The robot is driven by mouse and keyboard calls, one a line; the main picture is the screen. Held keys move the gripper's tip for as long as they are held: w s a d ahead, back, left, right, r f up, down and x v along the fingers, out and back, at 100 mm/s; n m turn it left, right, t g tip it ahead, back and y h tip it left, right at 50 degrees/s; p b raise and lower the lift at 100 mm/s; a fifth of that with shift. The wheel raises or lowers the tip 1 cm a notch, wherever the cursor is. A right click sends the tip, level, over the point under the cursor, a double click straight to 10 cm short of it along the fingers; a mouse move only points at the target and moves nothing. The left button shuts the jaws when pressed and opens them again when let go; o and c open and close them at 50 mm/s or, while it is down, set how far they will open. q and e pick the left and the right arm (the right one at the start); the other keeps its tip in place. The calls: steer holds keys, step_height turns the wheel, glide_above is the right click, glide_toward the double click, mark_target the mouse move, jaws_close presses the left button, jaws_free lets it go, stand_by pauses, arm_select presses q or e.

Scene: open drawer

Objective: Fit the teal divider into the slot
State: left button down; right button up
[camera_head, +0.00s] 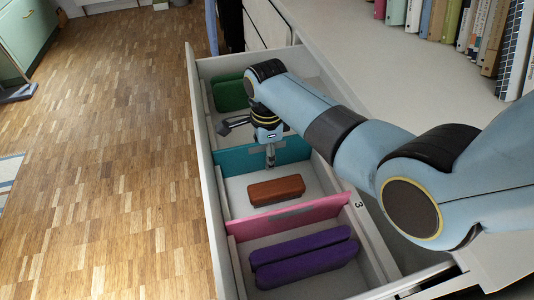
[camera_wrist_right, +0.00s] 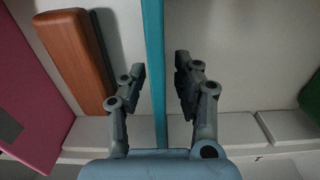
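The teal divider (camera_head: 235,162) stands upright across the open drawer, between the compartment with the brown block and the one behind it. In the right wrist view the divider (camera_wrist_right: 154,60) runs as a thin strip between my right gripper's fingers (camera_wrist_right: 160,75). The fingers are apart on either side of it, the left one very close, with a gap at the right one. My right gripper (camera_head: 270,155) is over the divider's middle in the head view. The divider's end lies by a gap in the pale side ledge (camera_wrist_right: 225,130); how deep it sits cannot be told. My left gripper is not in view.
A brown block (camera_head: 276,190) lies in front of the teal divider. A pink divider (camera_head: 290,216) and purple items (camera_head: 304,257) are nearer. A green item (camera_head: 229,94) lies in the far compartment. The drawer's wall (camera_head: 205,150) rises at left; books line the counter (camera_head: 400,65).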

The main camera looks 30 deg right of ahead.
step_height(320, 180, up, 11)
steer(key=p, duration=0.3)
steer(key=shift+p, duration=0.4)
steer(key=shift+r, duration=0.6)
